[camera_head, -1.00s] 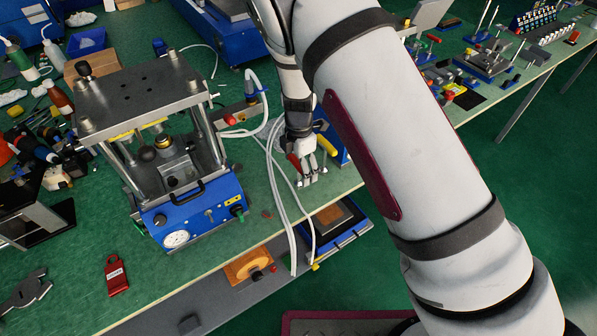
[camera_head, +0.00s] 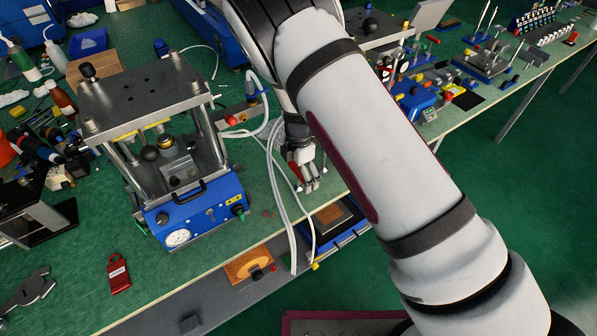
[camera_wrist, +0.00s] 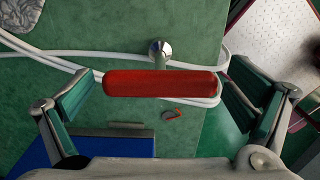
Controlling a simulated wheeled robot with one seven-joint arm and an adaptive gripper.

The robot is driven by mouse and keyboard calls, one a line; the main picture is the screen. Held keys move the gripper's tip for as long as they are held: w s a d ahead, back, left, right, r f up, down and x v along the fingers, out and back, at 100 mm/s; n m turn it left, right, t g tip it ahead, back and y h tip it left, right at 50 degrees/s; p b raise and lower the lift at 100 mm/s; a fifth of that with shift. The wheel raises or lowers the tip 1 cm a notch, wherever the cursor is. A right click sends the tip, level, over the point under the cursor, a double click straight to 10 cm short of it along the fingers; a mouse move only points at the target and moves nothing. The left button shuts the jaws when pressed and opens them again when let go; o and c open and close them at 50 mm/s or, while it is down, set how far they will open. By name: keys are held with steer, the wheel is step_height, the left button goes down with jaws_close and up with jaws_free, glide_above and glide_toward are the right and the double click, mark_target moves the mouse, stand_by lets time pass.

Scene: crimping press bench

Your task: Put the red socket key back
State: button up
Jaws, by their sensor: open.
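The red socket key (camera_wrist: 160,84) shows in the wrist view as a red bar handle lying crosswise between my open fingers. A silver round metal end (camera_wrist: 160,48) shows just above the handle in the picture. In the head view, a bit of red (camera_head: 295,170) shows beside my fingers and is mostly hidden. My gripper (camera_head: 310,185) is low over the bench, right of the blue press. In the wrist view its fingers (camera_wrist: 165,98) are spread on both sides of the handle, with a gap at each end. How the key is supported is unclear.
White hoses (camera_head: 277,190) run close to the left of my gripper. The blue-based press (camera_head: 190,220) stands to the left. A red tag (camera_head: 118,274) lies near the bench front. A second blue device (camera_head: 415,103) stands behind my arm on the right.

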steer(key=shift+r, duration=0.1)
step_height(320, 180, up, 12)
steer(key=b, duration=0.1)
stand_by(0.4)
steer(key=shift+r, duration=0.1)
steer(key=s+d+r+m+t+y, duration=0.1)
steer(key=s+d+r+m, duration=0.25)
steer(key=r, duration=0.35)
steer(key=s+d+r+m, duration=0.2)
steer(key=d+r+m, duration=0.15)
steer(key=r, duration=0.35)
steer(key=s+d+r+m+t+y, duration=0.1)
steer(key=s+d+r+m, duration=0.2)
steer(key=r+m, duration=0.3)
steer(key=s+d+r+m+t, duration=0.1)
steer(key=s+d+r+m, duration=0.2)
steer(key=s, duration=0.3)
steer(key=s+d+r+m+t+h, duration=0.1)
steer(key=s+d+r+m, duration=0.1)
steer(key=s+m, duration=0.3)
steer(key=s+d+r+m+t+h, duration=0.1)
steer(key=s+d+r+m, duration=0.2)
steer(key=s+d, duration=0.2)
steer(key=shift+s+r+m+t, duration=0.3)
steer(key=shift+s+r+m, duration=0.1)
steer(key=shift+s, duration=0.75)
